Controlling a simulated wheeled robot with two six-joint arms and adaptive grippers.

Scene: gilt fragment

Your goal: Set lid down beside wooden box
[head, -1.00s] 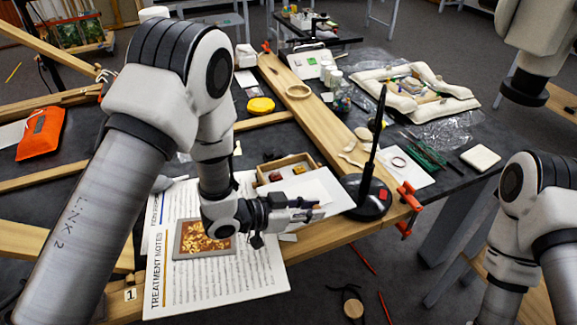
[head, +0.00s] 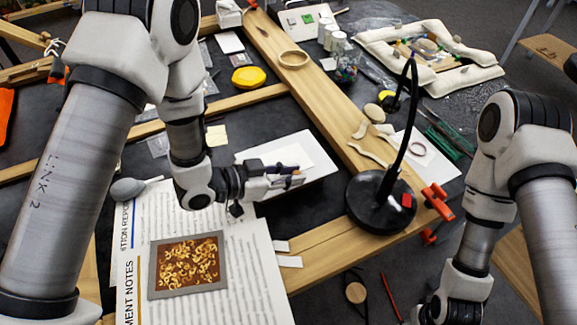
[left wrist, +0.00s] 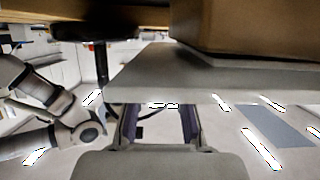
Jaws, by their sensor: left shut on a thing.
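My left gripper (head: 292,181) is shut on the near edge of the lid (head: 318,160), a flat pale slab in the middle of the head view. The lid shows as a grey slab (left wrist: 150,82) in the left wrist view, which looks upside down. There the brown wooden box (left wrist: 240,25) shows against the lid's underside; I cannot tell whether they touch. In the head view the lid hides the box. My right gripper (head: 428,312) is low at the bottom right, its fingers unclear.
A black lamp base (head: 368,212) stands right of the lid, on the wooden beam (head: 300,85). Printed notes (head: 230,250) and a framed gilt fragment (head: 165,292) lie in front.

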